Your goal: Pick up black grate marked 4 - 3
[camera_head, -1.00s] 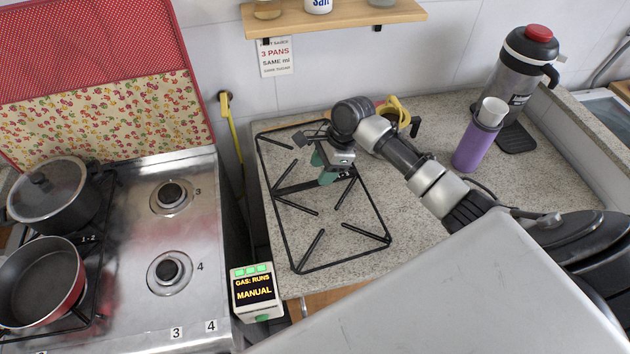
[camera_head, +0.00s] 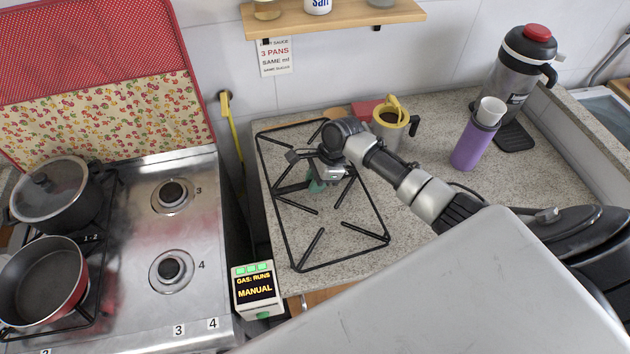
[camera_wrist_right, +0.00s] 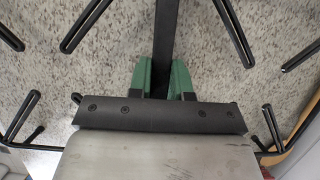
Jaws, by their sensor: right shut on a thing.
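The black grate (camera_head: 309,269) lies on the speckled counter to the right of the stove. It is a rectangular wire frame with prongs pointing inward and a crossbar. My right gripper (camera_head: 316,186) is over the middle of the grate, its green fingers low at the crossbar. In the right wrist view the green fingers (camera_wrist_right: 164,75) stand on both sides of the dark crossbar (camera_wrist_right: 164,40) and are shut on it. The grate appears to be still at counter level. No marking is readable on it. My left gripper is not in view.
The stove's right burners, marked 3 (camera_head: 173,194) and 4 (camera_head: 171,270), are bare. A lidded pot (camera_head: 50,195) and a red pan (camera_head: 42,280) stand on the left burners. A mug (camera_head: 390,125), purple bottle (camera_head: 474,140) and gas box (camera_head: 257,290) stand around the grate.

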